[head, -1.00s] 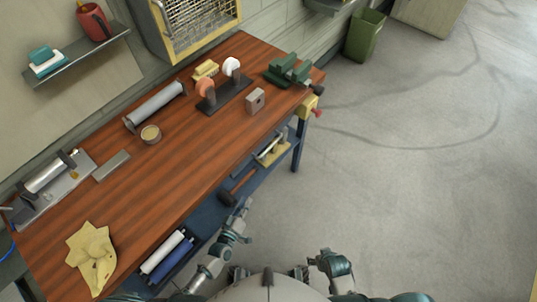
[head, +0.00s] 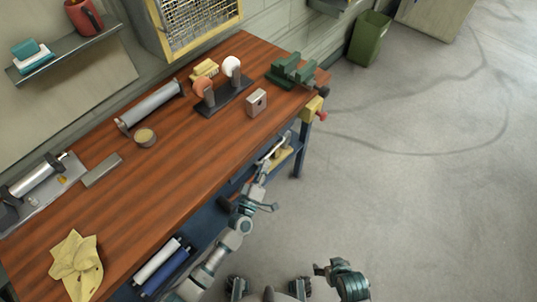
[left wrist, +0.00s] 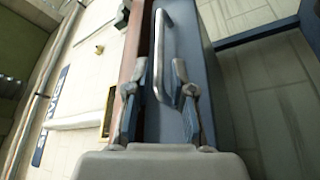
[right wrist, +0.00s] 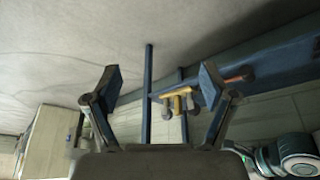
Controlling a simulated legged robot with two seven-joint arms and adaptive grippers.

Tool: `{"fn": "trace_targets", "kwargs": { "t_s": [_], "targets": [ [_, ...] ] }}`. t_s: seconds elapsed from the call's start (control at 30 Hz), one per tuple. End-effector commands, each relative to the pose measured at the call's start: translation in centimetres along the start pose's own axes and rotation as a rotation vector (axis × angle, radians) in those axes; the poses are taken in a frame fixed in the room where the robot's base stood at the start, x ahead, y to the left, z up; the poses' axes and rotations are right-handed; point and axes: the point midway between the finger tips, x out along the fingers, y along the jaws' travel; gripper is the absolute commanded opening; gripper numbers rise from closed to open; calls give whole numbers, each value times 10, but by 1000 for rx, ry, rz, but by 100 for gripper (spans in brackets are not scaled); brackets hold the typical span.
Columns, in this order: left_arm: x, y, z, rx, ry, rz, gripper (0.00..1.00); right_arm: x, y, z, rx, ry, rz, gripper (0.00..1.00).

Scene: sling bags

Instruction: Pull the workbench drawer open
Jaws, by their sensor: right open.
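The workbench (head: 150,190) has a red-brown wooden top and a blue frame. In the left wrist view, a silver bar handle (left wrist: 170,40) is fixed to a blue-grey drawer front (left wrist: 205,75); the handle also shows in the head view (head: 272,147) under the bench's right part. I see no gap that shows the drawer open. My left gripper (head: 264,193) is close in front of the handle. In the left wrist view its fingers (left wrist: 157,88) are apart, with the handle's near end between them; contact is unclear. My right gripper (right wrist: 160,80) is open and empty, away from the bench.
A green vise (head: 292,72), a grinder (head: 222,95) and a yellow cloth (head: 76,264) are on the bench top. White and blue rolls (head: 165,268) lie on the lower shelf. A green bin (head: 369,38) stands beyond. The floor (head: 430,190) at right is clear.

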Motion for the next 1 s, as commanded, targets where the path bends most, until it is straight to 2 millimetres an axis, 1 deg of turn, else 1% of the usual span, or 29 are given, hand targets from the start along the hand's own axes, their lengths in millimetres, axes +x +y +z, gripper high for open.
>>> {"fn": "trace_targets", "kwargs": {
  "t_s": [0.03,0.1,0.2,0.3,0.43,0.63,0.67,0.7,0.73,0.77,1.0],
  "targets": [
    [11,0,0,-1,1,1,23,2,-1,-2,0,15,-2,83],
    [23,0,0,-1,0,0,23,3,-2,-6,-1,34,-3,83],
    [36,-1,1,0,0,-1,23,4,-3,-12,-2,63,-5,83],
    [45,-1,0,-1,0,0,23,5,-3,-16,-2,82,-6,83],
    [49,0,0,-1,-1,-1,23,5,-3,-18,-2,91,-7,83],
    [49,0,0,0,-1,-1,23,5,-3,-18,-3,92,-7,83],
    [49,0,0,0,-1,-1,20,5,-3,-18,-3,92,-7,83],
    [49,0,0,0,-1,-1,10,5,-3,-18,-3,91,-7,83],
    [49,0,0,0,-1,-1,3,5,-3,-18,-3,92,-7,83],
    [49,0,0,0,-1,-1,0,5,-3,-18,-3,92,-7,83],
    [48,-1,0,0,-1,-2,0,5,-3,-18,-3,91,-7,83]
  ]
}}
